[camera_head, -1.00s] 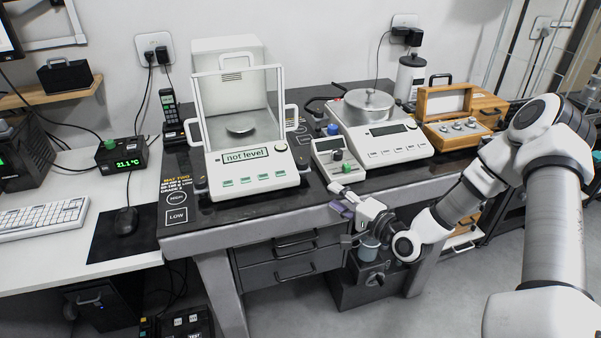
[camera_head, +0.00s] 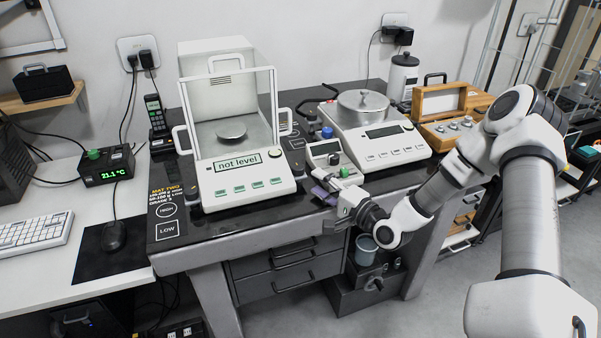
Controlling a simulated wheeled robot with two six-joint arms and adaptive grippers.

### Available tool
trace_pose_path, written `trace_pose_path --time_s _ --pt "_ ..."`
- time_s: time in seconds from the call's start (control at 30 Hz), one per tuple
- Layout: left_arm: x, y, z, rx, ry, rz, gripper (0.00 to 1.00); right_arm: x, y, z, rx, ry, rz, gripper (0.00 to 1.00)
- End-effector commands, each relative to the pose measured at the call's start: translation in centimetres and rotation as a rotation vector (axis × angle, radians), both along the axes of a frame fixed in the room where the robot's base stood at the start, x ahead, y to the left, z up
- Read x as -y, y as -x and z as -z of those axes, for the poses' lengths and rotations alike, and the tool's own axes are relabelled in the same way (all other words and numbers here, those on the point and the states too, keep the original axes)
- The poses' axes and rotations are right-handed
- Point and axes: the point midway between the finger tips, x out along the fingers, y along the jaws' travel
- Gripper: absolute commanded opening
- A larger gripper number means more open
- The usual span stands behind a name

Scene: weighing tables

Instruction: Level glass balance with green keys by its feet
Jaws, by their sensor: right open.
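The glass balance with green keys (camera_head: 245,192) stands on the dark-topped weighing table (camera_head: 215,228). My left gripper is not in view.
A small grey unit with a green knob (camera_head: 328,152) stands close behind my right gripper. A second balance with a round lidded pan (camera_head: 384,143) and a wooden weight box (camera_head: 445,112) stand further right.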

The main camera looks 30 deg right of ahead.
Motion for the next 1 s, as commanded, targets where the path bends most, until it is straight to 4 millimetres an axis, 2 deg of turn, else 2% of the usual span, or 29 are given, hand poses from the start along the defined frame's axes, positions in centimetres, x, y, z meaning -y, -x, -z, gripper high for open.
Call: trace_pose_path --time_s 0.07,0.3,0.43,0.63,0.77,1.0 --pt "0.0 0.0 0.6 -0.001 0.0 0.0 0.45 -0.4 -1.3 0.3 0.002 0.007 -0.006 0.46" --pt "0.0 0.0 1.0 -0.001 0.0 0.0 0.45 -1.0 -5.5 0.1 0.002 0.005 -0.003 0.46" --pt "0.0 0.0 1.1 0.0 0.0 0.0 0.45 -1.1 -6.3 0.0 0.002 0.002 -0.002 0.46" --pt "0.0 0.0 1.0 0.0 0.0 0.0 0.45 -1.1 -6.3 0.0 0.002 0.0 -0.001 0.46" --pt "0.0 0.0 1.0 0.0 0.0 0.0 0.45 -1.1 -6.3 0.0 0.002 0.0 -0.001 0.0" --pt "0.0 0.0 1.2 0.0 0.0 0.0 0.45 -1.2 -6.3 0.1 0.002 0.0 0.004 0.0"
